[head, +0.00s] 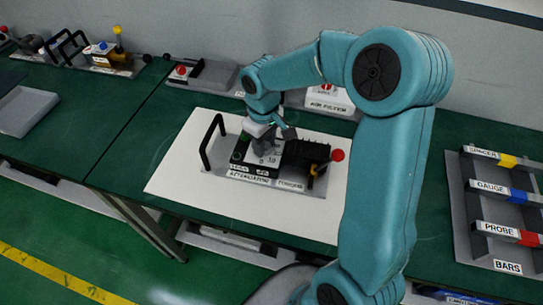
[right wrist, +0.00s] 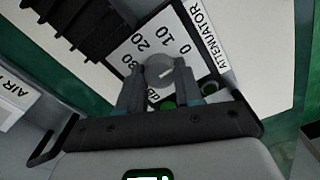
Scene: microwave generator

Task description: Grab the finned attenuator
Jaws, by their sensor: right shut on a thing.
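The finned attenuator (head: 307,152) sits on a white board in the middle of the bench, with black fins on its right part. In the right wrist view its black fins (right wrist: 85,22) are at the upper left, beside a white dial face marked 0, 10, 20, 30. A round grey knob (right wrist: 158,69) stands on that dial. My right gripper (right wrist: 159,75) has its two fingers on either side of the knob and is shut on it. In the head view my right gripper (head: 266,143) is over the attenuator's left part and hides the knob. My left gripper is not in view.
A black handle (head: 209,143) rises left of the attenuator, and a red ball knob (head: 338,155) is at its right. A rack of labelled bars (head: 497,210) stands at the right. A grey tray (head: 27,110) lies at the far left. The white board's front (head: 250,211) is clear.

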